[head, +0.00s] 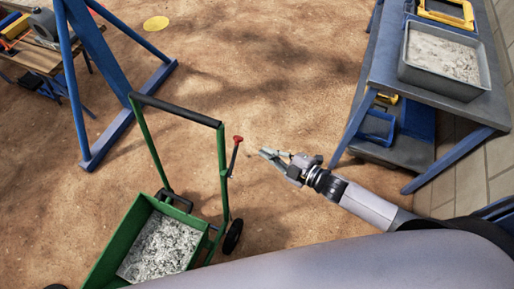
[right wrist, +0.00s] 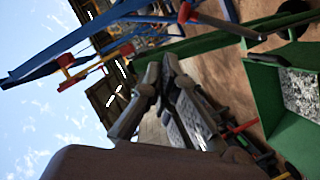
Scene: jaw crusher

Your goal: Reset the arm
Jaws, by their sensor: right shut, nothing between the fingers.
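My right gripper (head: 270,156) is in the middle of the head view, at the end of my grey arm that comes in from the right. Its fingers are together and hold nothing. In the head view its tips point left, close to the red knob (head: 238,139) on the lever of the green cart; I cannot tell if they touch. In the right wrist view the gripper (right wrist: 162,62) shows its fingers closed, with the cart's green frame behind. My left gripper is not in view.
The green cart (head: 122,232) holds grey gravel (head: 162,246). A blue frame (head: 118,75) stands at the upper left beside a wooden bench (head: 38,58) with tools. At the right a table (head: 384,75) carries a grey gravel tray (head: 407,65).

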